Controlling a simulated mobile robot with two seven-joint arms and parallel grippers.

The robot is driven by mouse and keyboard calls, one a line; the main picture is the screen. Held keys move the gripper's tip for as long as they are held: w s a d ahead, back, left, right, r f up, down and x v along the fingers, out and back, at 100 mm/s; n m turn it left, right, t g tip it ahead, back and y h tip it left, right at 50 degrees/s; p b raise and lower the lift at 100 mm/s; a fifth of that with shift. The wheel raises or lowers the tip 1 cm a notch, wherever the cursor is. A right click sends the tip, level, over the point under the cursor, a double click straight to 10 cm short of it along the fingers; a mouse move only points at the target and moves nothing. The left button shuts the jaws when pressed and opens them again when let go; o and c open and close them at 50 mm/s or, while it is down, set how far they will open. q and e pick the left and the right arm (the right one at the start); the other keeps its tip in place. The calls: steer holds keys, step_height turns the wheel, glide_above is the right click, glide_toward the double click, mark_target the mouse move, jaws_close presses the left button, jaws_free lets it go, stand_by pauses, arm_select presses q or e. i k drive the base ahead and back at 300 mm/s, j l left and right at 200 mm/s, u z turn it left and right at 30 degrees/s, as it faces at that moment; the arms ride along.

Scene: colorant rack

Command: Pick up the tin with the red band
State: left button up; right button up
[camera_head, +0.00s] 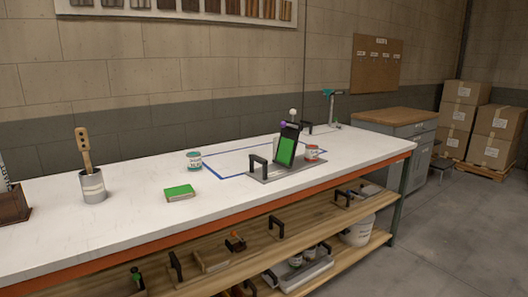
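A small tin with a red band (312,153) stands on the right part of the white bench, close beside a black upright device with a green face (288,147). The device partly blocks the area to the tin's left. I cannot tell whether the tin stands on the grey tray (270,176) under the device or just behind it. Another small tin with a teal band (194,161) stands farther left on the bench, near the corner of a blue outline. Neither of my grippers shows in this view.
The tray has black upright handles. A lower wooden shelf (215,270) holds several items.

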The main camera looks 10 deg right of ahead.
mark_target(311, 153)
steer(key=i+l+u, duration=0.45)
steer(key=l+u, duration=0.15)
steer(key=l, duration=0.2)
steer(key=i+l, duration=0.15)
steer(key=l, duration=0.2)
steer(key=i+l+u, duration=0.1)
steer(key=l, duration=0.25)
steer(key=i+l+u, duration=0.1)
steer(key=l, duration=0.25)
steer(key=i+l, duration=0.2)
steer(key=l, duration=0.15)
steer(key=i+l+u, duration=0.1)
steer(key=l, duration=0.3)
